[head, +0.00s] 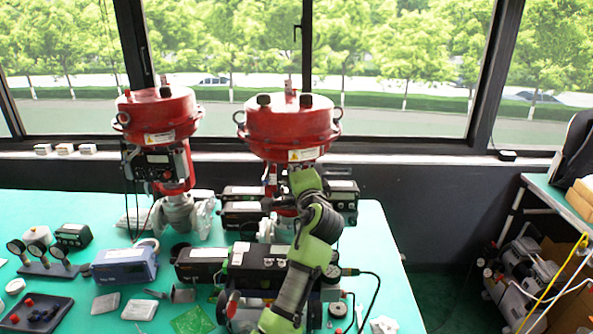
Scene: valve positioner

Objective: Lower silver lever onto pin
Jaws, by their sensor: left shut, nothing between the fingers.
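The right-hand valve has a round red actuator (289,128) on top, and its stem area below is largely covered by my green arm. My left gripper (279,203) is at the end of that arm, small and dark against the valve body just under the red actuator. It is shut with nothing held. I cannot make out the silver lever or the pin; they are too small or hidden behind my arm. My right gripper is not in view.
A second red valve (158,118) stands at the left. The green table (383,290) carries black positioner boxes (258,268), a blue box (124,265), gauges (42,262) and a dark tray (36,312). A compressor (520,275) stands far right.

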